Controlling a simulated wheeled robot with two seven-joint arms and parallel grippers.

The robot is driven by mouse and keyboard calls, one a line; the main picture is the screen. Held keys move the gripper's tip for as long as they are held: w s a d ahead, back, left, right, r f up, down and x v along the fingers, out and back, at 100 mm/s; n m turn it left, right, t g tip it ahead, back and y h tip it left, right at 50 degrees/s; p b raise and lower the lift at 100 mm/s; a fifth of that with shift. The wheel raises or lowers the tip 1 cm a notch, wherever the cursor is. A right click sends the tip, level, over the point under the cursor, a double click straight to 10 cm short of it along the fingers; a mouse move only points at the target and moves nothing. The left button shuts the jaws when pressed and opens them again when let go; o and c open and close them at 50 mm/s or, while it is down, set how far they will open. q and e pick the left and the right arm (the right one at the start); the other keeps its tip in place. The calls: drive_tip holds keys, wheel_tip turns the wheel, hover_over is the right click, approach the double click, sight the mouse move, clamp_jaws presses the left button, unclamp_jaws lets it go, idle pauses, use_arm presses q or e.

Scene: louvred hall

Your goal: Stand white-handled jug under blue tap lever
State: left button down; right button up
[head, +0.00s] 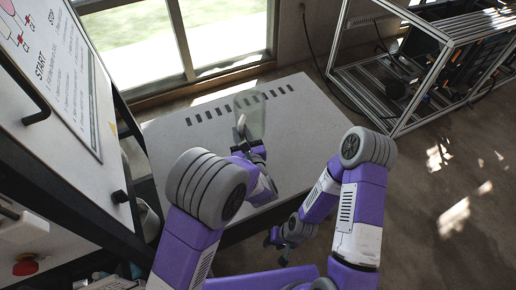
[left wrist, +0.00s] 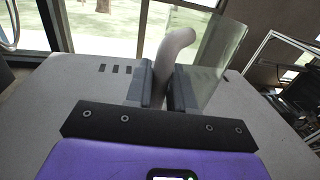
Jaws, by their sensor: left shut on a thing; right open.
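My left gripper (head: 246,146) is shut on the pale handle (head: 240,122) of a clear jug (head: 254,118), over the grey tabletop. In the left wrist view the handle (left wrist: 172,48) rises between the two dark fingers (left wrist: 160,88), and the jug's see-through wall (left wrist: 222,55) stands just right of it. The jug's lower part is hidden, so I cannot tell whether it touches the tabletop. My right gripper (head: 281,242) is open and empty, low beside the table's front edge. I see no blue tap lever in either view.
The grey table (head: 180,150) has a row of dark slots near its back edge, and its top looks clear around the jug. A white board with printed text (head: 60,70) stands close at the left. A metal frame (head: 420,70) stands at the back right.

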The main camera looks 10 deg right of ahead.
use_arm(q)
drive_tip(key=d, duration=0.1)
drive_tip(key=d+r, duration=0.1)
drive_tip(key=shift+w+d+m+h+b, duration=0.2)
drive_tip(key=shift+d+m+h+b, duration=0.1)
drive_tip(key=shift+h, duration=0.1)
wheel_tip(320, 180, down, 9)
drive_tip(key=b, duration=0.3)
drive_tip(key=shift+w+f, duration=0.1)
drive_tip(key=shift+f, duration=0.05)
drive_tip(key=c, duration=1.4)
unclamp_jaws()
drive_tip(key=shift+f, duration=0.1)
drive_tip(key=o, duration=0.4)
drive_tip(key=shift+o, duration=0.2)
